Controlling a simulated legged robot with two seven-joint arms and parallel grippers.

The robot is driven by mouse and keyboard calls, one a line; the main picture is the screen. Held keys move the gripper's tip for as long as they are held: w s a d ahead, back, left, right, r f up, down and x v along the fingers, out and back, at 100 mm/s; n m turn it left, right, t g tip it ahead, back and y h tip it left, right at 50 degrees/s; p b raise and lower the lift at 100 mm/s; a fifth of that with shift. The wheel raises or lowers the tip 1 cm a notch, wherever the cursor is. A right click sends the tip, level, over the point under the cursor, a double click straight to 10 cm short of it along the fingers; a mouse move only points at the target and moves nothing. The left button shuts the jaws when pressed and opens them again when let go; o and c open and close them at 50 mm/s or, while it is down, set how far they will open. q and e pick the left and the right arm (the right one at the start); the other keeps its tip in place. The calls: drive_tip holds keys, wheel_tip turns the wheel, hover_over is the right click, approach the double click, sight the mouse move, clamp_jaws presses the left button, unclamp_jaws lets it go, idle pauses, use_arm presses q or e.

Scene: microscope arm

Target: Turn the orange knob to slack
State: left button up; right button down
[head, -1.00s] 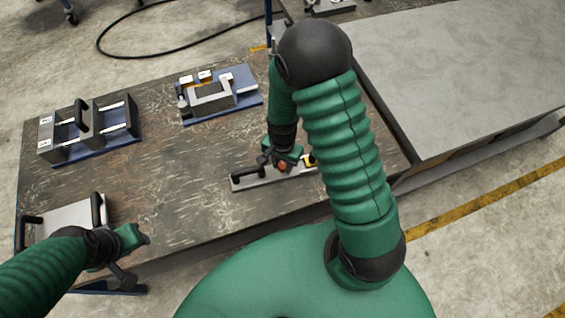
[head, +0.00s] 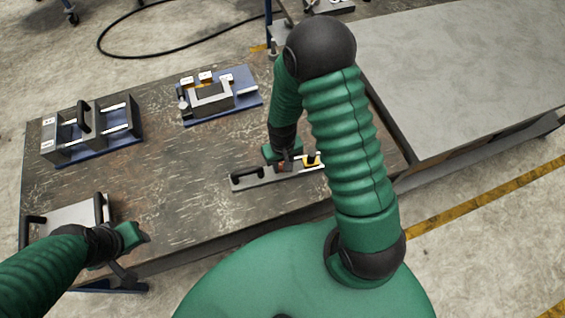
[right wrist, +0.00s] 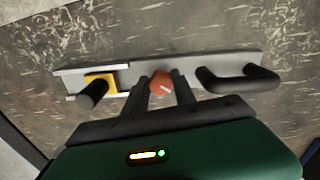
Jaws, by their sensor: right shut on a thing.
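The orange knob (right wrist: 160,84) sits near the middle of a grey metal bar (right wrist: 222,64) lying on the dark table. In the right wrist view a pale mark shows on the knob's face. My right gripper (right wrist: 161,88) is shut on the knob, one finger on each side of it. In the head view the right gripper (head: 284,165) is over the bar and mostly hides the knob. My left gripper (head: 135,250) is at the table's front left, away from the bar; its finger opening is unclear.
The bar has a black handle (right wrist: 240,79) and a yellow block (right wrist: 101,83) with a black peg. Blue-based fixtures (head: 90,130) and (head: 218,94) stand at the back. A handled plate (head: 70,218) lies front left. The table's middle is clear.

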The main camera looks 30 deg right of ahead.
drive_tip(key=n+p, duration=0.1)
drive_tip(key=n, duration=0.5)
drive_tip(key=shift+n+p, duration=0.3)
drive_tip(key=n+p, duration=0.2)
drive_tip(key=n, duration=0.4)
drive_tip(key=n+p, duration=0.2)
drive_tip(key=n, duration=0.4)
drive_tip(key=shift+n+p, duration=0.3)
drive_tip(key=shift+n, duration=0.1)
drive_tip(key=n+p, duration=0.2)
drive_tip(key=n, duration=0.4)
drive_tip(key=shift+p, duration=0.3)
drive_tip(key=c, duration=1)
unclamp_jaws()
drive_tip(key=shift+c, duration=0.2)
drive_tip(key=shift+w, duration=0.1)
